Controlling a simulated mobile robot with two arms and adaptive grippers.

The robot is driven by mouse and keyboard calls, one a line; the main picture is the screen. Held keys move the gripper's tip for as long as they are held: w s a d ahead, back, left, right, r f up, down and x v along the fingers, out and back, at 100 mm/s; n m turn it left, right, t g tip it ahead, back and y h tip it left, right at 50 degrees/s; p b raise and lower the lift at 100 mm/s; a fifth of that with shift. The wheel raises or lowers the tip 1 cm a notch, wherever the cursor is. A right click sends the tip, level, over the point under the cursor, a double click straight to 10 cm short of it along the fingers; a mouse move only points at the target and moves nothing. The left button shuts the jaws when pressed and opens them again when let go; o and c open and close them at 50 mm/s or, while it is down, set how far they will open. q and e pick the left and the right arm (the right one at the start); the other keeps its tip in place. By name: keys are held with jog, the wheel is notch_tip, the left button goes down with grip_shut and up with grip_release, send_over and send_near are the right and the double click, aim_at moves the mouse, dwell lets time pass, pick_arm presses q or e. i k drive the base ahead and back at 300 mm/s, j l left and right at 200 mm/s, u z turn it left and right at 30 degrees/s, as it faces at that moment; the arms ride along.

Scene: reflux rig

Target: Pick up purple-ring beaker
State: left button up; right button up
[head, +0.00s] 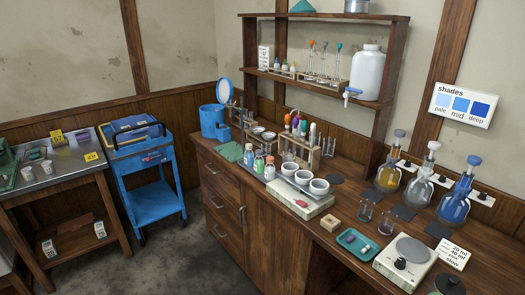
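Two small clear glass beakers stand upright on the wooden bench, right of the middle: a left one (365,211) and a right one (388,222). They are too small for me to tell a ring colour on either, so I cannot say which is the purple-ring beaker. Neither of my grippers is in view, and nothing is seen touching the beakers.
A green tray (345,238) with small items and a hotplate (387,262) lie in front of the beakers. A small wooden block (331,221) is to their left. Flasks with yellow (388,178) and blue (455,208) liquid stand behind. A blue cart (155,201) stands left.

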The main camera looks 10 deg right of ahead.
aim_at(266, 151)
jog(key=i+j+z, duration=0.15)
jog(key=z, duration=0.3)
jog(key=i+j+z, duration=0.1)
jog(key=j+z, duration=0.15)
jog(key=z, duration=0.15)
jog(key=i+j+z, duration=0.1)
jog(key=j+z, duration=0.15)
jog(key=z, duration=0.2)
jog(key=j+z, duration=0.25)
jog(key=z, duration=0.15)
jog(key=i, duration=0.05)
